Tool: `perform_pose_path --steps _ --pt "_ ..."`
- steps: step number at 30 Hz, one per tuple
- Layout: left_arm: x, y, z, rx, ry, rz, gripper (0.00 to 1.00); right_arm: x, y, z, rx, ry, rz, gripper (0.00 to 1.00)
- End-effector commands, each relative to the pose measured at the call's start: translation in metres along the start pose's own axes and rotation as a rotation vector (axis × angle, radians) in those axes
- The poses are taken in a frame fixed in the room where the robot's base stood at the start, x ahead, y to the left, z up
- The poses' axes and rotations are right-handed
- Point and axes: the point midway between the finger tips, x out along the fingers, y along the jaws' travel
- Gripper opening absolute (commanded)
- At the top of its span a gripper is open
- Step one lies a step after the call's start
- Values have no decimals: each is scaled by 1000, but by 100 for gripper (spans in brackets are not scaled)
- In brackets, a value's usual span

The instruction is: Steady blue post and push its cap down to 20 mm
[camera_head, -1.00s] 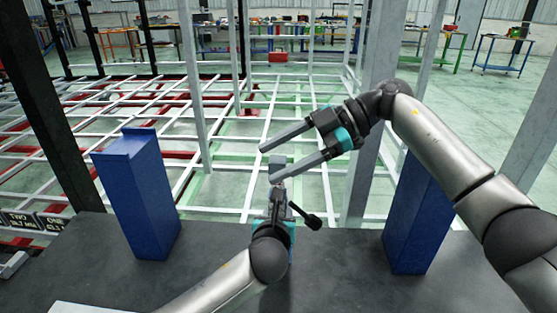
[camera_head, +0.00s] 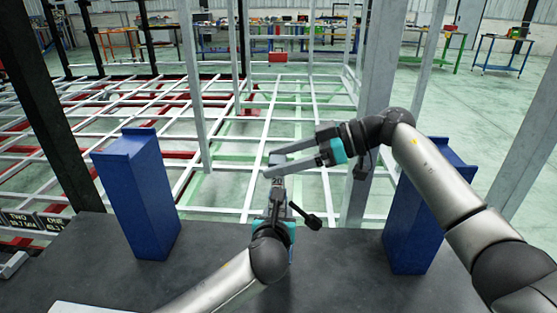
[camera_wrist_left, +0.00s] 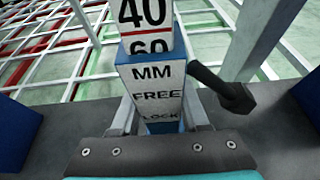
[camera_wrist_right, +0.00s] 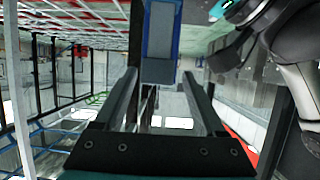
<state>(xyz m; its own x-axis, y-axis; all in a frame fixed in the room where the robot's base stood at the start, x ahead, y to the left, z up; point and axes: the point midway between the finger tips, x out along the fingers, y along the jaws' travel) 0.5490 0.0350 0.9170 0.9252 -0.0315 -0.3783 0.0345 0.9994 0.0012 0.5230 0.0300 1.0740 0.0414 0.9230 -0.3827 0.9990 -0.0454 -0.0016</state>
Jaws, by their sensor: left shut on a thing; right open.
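The blue post (camera_wrist_left: 122,72) fills the middle of the left wrist view. Its white label reads MM, FREE and LOCK, and a black lever (camera_wrist_left: 226,92) sticks out on its right. A white scale (camera_wrist_left: 143,16) rises from it, showing 40 and part of 60 just above its top edge. My left gripper (camera_head: 278,196) is shut on the post, which stands about upright. The grey cap (camera_head: 277,160) shows at the top in the head view. My right gripper (camera_head: 267,164) is open, its fingertips beside the cap; I cannot tell whether they touch it.
A dark tabletop (camera_head: 330,262) lies in front. A tall blue block (camera_head: 140,195) stands on it at left, and another (camera_head: 410,225) at right, partly behind my right arm. A grey upright (camera_head: 372,110) rises behind my right gripper. White chassis bars (camera_head: 235,150) spread beyond the table.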

Motion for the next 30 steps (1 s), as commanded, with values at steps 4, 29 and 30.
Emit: perform_pose_path --steps 4,29,30 --pt "0 -1 -10 2 22 -1 0 6 0 0 0 0 -1 72" --pt "0 -1 -10 1 22 0 0 6 -2 0 -1 -1 -6 2" --pt "0 0 -10 1 22 0 0 6 -2 0 -1 0 -7 0"
